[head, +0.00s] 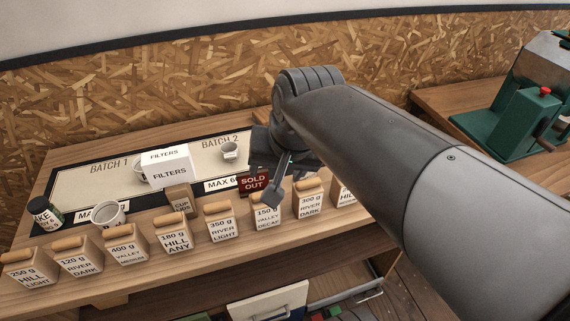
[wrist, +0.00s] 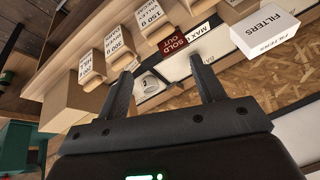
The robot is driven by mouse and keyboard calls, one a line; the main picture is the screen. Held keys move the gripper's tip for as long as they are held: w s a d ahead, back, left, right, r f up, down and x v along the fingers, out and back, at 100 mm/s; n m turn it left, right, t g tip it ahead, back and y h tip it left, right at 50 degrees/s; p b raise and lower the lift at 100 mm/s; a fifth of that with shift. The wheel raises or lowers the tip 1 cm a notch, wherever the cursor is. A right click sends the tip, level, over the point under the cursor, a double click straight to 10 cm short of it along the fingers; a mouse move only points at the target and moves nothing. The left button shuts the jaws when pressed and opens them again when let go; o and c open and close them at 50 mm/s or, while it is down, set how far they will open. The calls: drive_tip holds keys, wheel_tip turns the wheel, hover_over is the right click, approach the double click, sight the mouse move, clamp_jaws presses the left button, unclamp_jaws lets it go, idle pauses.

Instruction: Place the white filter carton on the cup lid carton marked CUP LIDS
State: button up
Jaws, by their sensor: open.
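The white filter carton (head: 170,172) lies flat near the middle of the counter in the head view, its FILTERS print showing. It also shows at the upper right of the wrist view (wrist: 265,32). The small brown cup lid carton (head: 180,200) stands directly in front of it. Their outlines meet, and I cannot tell whether they touch. My gripper (head: 276,184) is over the counter to the right of both cartons, partly hidden by my arm. In the wrist view my gripper (wrist: 165,72) is open, with nothing held between its fingers.
Several labelled wooden-topped bean bins (head: 174,236) line the counter's front edge. A red SOLD OUT sign (head: 253,182) stands near my gripper. White cups (head: 109,213) and a dark jar (head: 44,213) stand around the board (head: 100,183). A green machine (head: 522,120) is at the far right.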

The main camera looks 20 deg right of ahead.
drive_tip(key=s+d+f+n, duration=0.1)
drive_tip(key=s+n, duration=0.1)
drive_tip(key=s, duration=0.1)
drive_tip(key=s+d+f+n+h, duration=0.1)
drive_tip(key=shift+s+d+f+n+t, duration=0.25)
drive_tip(key=shift+d+f+n+t, duration=0.05)
drive_tip(key=shift+d+f+t, duration=0.1)
